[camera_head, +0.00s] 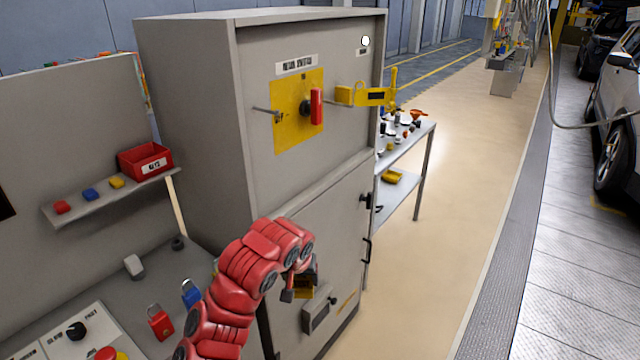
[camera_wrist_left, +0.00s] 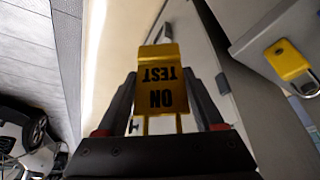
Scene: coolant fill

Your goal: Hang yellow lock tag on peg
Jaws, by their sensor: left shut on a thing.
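My left gripper (camera_head: 300,284) is low in front of the grey cabinet's lower door. In the left wrist view its fingers are shut on a yellow tag (camera_wrist_left: 160,88) with upside-down black lettering reading "ON TEST". In the head view the held tag (camera_head: 305,291) is mostly hidden by the gripper. A thin peg (camera_head: 264,109) sticks out at the left of the yellow plate (camera_head: 285,137) on the upper cabinet door. A red switch handle (camera_head: 316,106) sits on that plate. The tag is well below the peg and apart from it. My right gripper is not in view.
A yellow bracket-like piece (camera_head: 368,97) sticks out at the upper door's right edge. A grey box (camera_head: 318,316) is on the lower door. A red bin (camera_head: 146,161) stands on a shelf at left. Red (camera_head: 160,323) and blue (camera_head: 191,294) padlocks are on the bench.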

